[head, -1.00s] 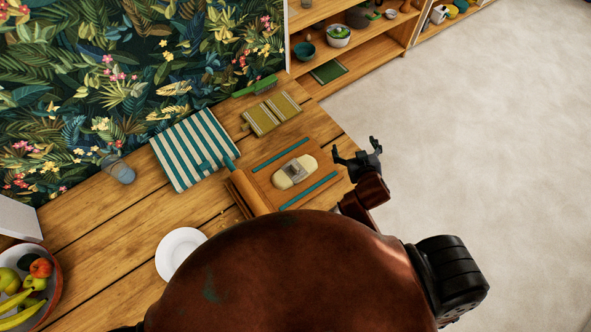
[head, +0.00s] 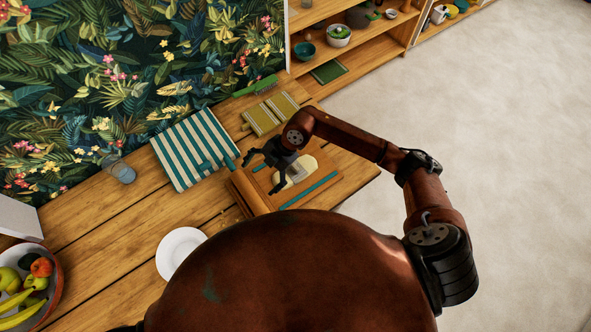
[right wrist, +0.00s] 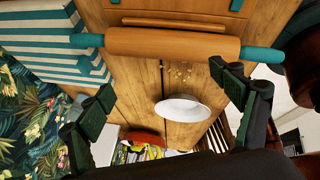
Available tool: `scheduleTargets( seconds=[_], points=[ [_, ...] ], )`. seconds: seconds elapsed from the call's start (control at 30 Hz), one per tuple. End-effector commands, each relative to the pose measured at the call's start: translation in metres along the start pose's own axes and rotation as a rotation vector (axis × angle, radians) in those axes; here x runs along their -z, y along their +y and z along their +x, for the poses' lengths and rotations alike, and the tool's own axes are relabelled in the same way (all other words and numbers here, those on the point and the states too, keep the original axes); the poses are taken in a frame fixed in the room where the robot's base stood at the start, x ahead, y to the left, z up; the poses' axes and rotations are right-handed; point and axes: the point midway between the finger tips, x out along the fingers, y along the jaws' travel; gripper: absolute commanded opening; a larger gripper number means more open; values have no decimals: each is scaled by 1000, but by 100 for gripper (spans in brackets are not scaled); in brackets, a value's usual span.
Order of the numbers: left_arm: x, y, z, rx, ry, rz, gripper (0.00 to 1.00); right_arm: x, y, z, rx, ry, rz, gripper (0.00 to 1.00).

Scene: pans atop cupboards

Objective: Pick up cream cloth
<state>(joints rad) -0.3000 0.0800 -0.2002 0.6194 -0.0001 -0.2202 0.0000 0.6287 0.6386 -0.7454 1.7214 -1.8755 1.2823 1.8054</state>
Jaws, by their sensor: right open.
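A cream, flat, rounded piece (head: 309,163), the only cream thing that could be the cloth, lies on a wooden board (head: 335,186) with teal strips. A small grey item (head: 297,171) is on it. My right gripper (head: 264,172) is open and empty, above the board's left part, and its wrist hides part of the cream piece. In the right wrist view the open fingers (right wrist: 165,88) frame bare table and the cream piece does not show. My left gripper is not in view.
A rolling pin (right wrist: 170,43) with teal handles lies along the board. A striped cloth (head: 193,150), olive pieces (head: 270,114), a green-handled brush (head: 255,86), a glass (head: 120,170), a white plate (head: 178,250) and a fruit bowl (head: 52,290) surround it.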

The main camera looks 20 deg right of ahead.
Motion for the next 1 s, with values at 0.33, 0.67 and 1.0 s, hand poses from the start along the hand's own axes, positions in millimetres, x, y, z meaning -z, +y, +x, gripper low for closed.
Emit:
scheduleTargets(
  seconds=[0.33,0.67,1.0],
  points=[
    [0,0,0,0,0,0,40,-136,-42,-48,252,-499,197,86],
    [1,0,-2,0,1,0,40,-153,-50,-20,257,-507,204,86],
    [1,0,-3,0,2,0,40,-171,-56,16,256,-506,203,86]
  ],
)
